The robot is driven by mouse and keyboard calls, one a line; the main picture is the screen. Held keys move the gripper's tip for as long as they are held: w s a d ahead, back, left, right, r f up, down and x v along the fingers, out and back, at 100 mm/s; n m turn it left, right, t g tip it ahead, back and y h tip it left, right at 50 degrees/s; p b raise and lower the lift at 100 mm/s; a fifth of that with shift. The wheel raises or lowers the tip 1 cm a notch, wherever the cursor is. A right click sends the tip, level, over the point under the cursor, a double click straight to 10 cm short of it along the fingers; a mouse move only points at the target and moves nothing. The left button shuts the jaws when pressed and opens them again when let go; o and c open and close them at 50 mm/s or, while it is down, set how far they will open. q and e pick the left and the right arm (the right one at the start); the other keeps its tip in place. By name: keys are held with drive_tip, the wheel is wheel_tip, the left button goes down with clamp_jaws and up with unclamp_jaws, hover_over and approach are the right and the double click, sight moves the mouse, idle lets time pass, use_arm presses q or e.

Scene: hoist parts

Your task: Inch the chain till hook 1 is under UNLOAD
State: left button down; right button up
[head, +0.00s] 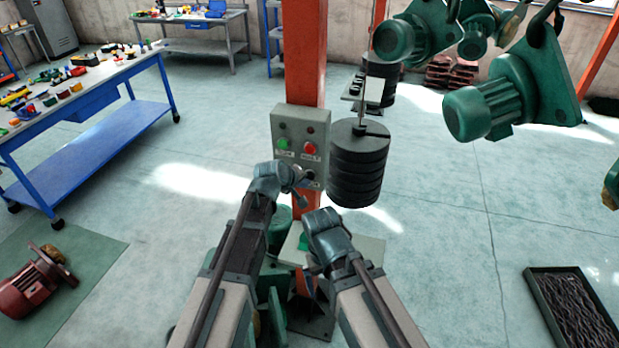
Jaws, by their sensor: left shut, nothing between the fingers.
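The grey control box (299,143) is on the orange post, with a green button (283,143), a red button (309,149) and a dark knob at its lower right. My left gripper (298,182) is shut and empty, close in front of the box's lower part; I cannot tell whether it touches. My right gripper (318,262) is lower, below the box; its fingers are not clear. A green motor (485,108) hangs at the right from a dark hook (541,22). More green motors (401,38) hang behind. No hook number or UNLOAD sign is readable.
Black stacked weights (357,168) hang right beside the box. A blue workbench (100,75) with small parts stands left. A red motor (32,284) lies on a green mat (100,250). A tray of chain (530,280) lies at lower right. Floor between is open.

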use_arm(q)
drive_tip(key=s, duration=0.1)
drive_tip(key=s+a, duration=0.1)
drive_tip(key=s, duration=0.2)
drive_tip(key=shift+s+a, duration=0.3)
drive_tip(key=shift+s, duration=0.1)
idle(1.0)
drive_tip(key=s+a+f+m+g+y+b, duration=0.2)
drive_tip(key=s+f+m+g+y+b, duration=0.1)
drive_tip(key=s+f, duration=0.6)
drive_tip(key=s+a+f+m+g+y+b, duration=0.2)
drive_tip(key=s+f+m+g+b, duration=0.3)
drive_tip(key=s, duration=1.1)
wheel_tip(320, 180, down, 4)
drive_tip(key=a+m+b, duration=0.1)
drive_tip(key=m+b, duration=0.1)
drive_tip(key=b, duration=0.1)
drive_tip(key=shift+y+b, duration=0.3)
drive_tip(key=shift+y, duration=0.1)
drive_tip(key=shift+d, duration=0.1)
